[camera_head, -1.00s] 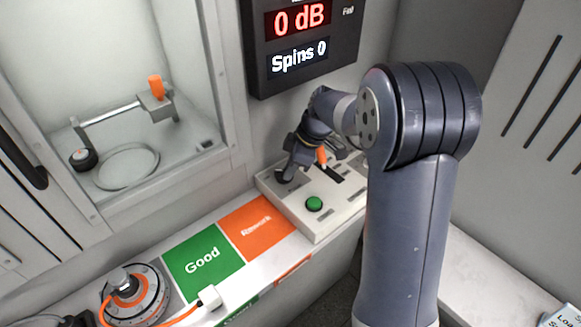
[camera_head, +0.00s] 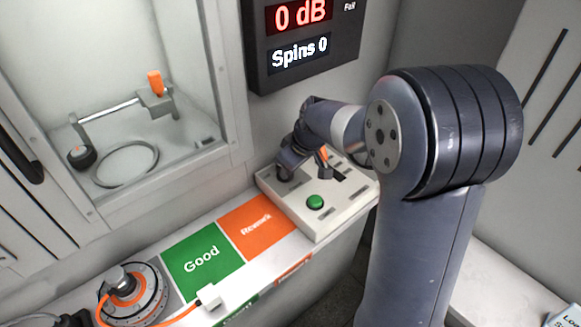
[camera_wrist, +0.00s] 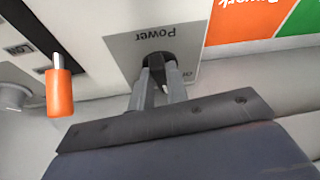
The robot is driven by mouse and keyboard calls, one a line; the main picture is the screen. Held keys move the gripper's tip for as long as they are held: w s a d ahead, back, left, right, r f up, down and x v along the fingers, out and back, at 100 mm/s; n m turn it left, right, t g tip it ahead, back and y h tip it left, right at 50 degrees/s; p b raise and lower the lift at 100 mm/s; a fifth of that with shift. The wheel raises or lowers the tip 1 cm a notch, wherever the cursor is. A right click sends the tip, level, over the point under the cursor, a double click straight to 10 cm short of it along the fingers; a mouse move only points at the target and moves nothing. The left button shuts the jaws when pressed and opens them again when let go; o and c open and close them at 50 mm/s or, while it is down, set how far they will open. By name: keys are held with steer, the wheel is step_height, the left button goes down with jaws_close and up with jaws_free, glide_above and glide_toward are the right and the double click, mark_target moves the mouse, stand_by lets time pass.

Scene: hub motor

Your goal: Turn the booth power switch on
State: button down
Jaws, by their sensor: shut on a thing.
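An orange-handled lever (camera_wrist: 59,92) stands near the fingers, and a green button (camera_head: 315,201) is on the panel's front. Green "Good" (camera_head: 201,262) and orange "Rework" (camera_head: 262,232) areas lie left of the panel.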

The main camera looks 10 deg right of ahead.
steer(key=m, duration=0.1)
steer(key=m+p, duration=0.1)
steer(key=m+h, duration=0.1)
steer(key=shift+s+a+r+m+t, duration=0.2)
steer(key=shift+a+m+t, duration=0.1)
steer(key=shift+t, duration=0.1)
steer(key=shift+a+f+m+h+p, duration=0.15)
steer(key=shift+m+h+p, duration=0.35)
steer(key=shift+m, duration=0.7)
steer(key=shift+a+f+m+h, duration=0.15)
steer(key=shift+m+h, duration=0.35)
steer(key=shift+m, duration=0.7)
steer(key=shift+a+m+h+b, duration=0.1)
steer(key=shift+m+h+b, duration=0.55)
steer(key=shift+m, duration=0.55)
steer(key=c, duration=1.4)
jaws_free()
steer(key=p+v, duration=0.1)
steer(key=v, duration=1)
steer(key=shift+s, duration=0.1)
